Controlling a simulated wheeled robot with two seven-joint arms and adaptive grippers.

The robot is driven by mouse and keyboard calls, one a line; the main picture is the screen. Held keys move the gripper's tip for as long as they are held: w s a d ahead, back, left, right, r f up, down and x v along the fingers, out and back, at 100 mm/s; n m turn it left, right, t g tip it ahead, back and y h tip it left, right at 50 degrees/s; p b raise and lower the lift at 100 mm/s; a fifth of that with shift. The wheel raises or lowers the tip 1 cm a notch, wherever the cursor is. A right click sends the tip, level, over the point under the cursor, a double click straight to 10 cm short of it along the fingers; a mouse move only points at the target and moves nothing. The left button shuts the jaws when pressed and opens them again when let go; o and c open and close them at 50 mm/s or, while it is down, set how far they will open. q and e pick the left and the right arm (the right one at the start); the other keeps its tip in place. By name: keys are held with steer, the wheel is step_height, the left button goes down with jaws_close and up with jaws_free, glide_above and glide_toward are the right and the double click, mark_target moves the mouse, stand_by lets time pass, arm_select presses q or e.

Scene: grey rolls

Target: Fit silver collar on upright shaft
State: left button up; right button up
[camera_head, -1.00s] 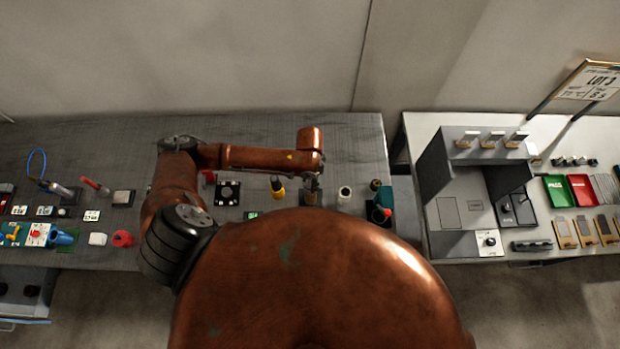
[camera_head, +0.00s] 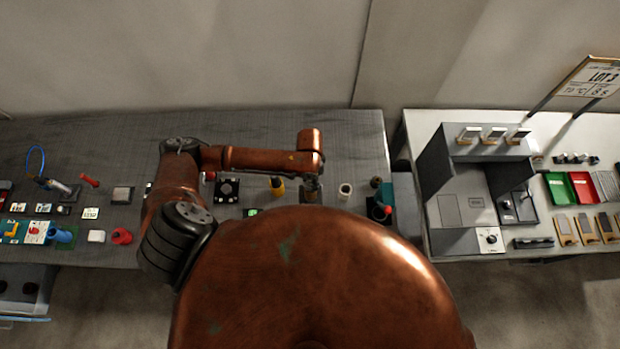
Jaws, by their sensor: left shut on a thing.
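My left gripper (camera_head: 311,184) points down over the right part of the grey bench, at the end of the copper arm. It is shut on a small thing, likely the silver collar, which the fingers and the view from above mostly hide. A small brownish upright piece (camera_head: 310,197) shows just under the fingertips; I cannot tell whether it is the shaft, or whether the held thing touches it. A pale hollow cylinder (camera_head: 345,190) stands apart to the right of the gripper. My right gripper is not in view.
A yellow-and-black piece (camera_head: 277,187) and a black fan-like square (camera_head: 227,190) stand left of the gripper. A dark block with a red knob (camera_head: 387,210) is at the right edge. My copper body hides the bench front. A white table (camera_head: 420,125) stands to the right.

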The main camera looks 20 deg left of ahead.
arm_select(q)
steer(key=o, duration=1.5)
step_height(320, 180, up, 12)
steer(key=shift+d, duration=0.1)
